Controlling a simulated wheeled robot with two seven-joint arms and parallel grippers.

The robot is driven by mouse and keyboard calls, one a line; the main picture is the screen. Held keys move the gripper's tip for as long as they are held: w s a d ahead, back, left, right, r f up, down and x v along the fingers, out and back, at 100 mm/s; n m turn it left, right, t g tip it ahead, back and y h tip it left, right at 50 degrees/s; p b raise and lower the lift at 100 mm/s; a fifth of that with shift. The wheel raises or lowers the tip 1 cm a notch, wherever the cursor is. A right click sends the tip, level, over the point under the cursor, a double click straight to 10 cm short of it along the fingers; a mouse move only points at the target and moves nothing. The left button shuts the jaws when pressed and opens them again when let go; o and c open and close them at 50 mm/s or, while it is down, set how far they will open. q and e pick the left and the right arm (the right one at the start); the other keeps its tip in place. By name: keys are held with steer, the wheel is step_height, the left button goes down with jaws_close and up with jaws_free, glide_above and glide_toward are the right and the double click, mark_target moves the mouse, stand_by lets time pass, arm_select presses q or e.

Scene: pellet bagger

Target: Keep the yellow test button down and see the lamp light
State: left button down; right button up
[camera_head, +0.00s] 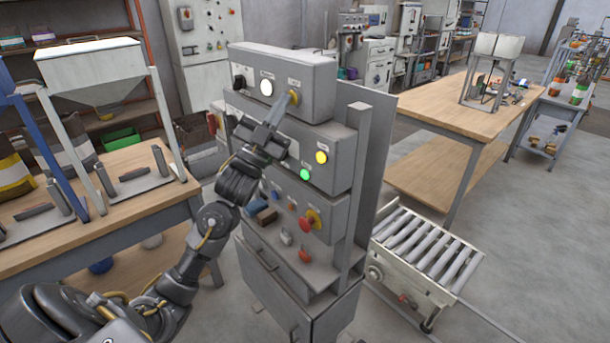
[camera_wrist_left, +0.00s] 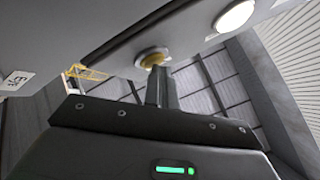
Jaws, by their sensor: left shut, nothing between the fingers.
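The yellow test button (camera_head: 294,96) is at the right of the top box of the grey control cabinet. It also shows in the left wrist view (camera_wrist_left: 152,56), partly hidden by my fingers. My left gripper (camera_head: 286,103) is shut and empty, and its fingertips (camera_wrist_left: 156,70) meet the button's face. How far the button is pressed in cannot be told. The round lamp (camera_head: 267,87), left of the button, is bright white and looks lit; it is bright in the left wrist view (camera_wrist_left: 235,15) too. My right gripper is not in view.
A black knob (camera_head: 239,82) sits left of the lamp. Lower on the cabinet are a green light (camera_head: 305,174), a yellow light (camera_head: 321,157) and a red knob (camera_head: 309,220). A roller conveyor (camera_head: 428,250) stands at the right, a workbench with a hopper (camera_head: 90,62) at the left.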

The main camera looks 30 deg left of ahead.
arm_select(q)
steer(key=shift+s, duration=0.15)
stand_by(0.3)
steer(key=shift+s+a, duration=0.25)
steer(key=shift+s, duration=0.45)
steer(key=s, duration=0.2)
steer(key=s+a, duration=0.1)
steer(key=s, duration=0.1)
steer(key=shift+s+a, duration=0.2)
steer(key=shift+s, duration=0.15)
